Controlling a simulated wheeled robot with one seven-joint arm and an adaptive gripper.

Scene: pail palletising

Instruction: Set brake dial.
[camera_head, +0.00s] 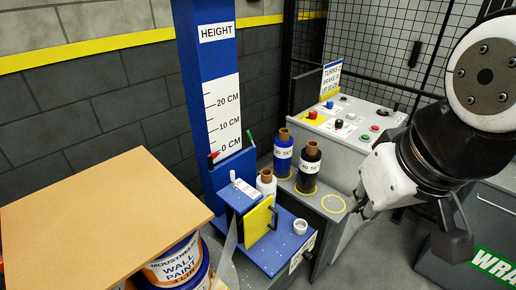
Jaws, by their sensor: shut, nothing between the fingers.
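A small dark knob (308,255), which may be the brake dial, shows beside a white label on the right side of the blue film carriage (283,243). Its setting and most of the label's markings cannot be read. The sign (331,77) on the control panel carries turns, brake and height settings, only partly legible. My gripper (367,211) is shut and empty, to the right of the carriage and above the knob's level in the picture. It is apart from the knob, and its fingertips are small and partly hidden by my wrist.
The grey panel (350,111) carries a red button and several knobs. Blue and black film rolls (283,153) (309,169) stand near the carriage. The blue mast (207,60) has a height scale. A cardboard-topped stack of paint pails (176,262) stands left; mesh fencing is behind.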

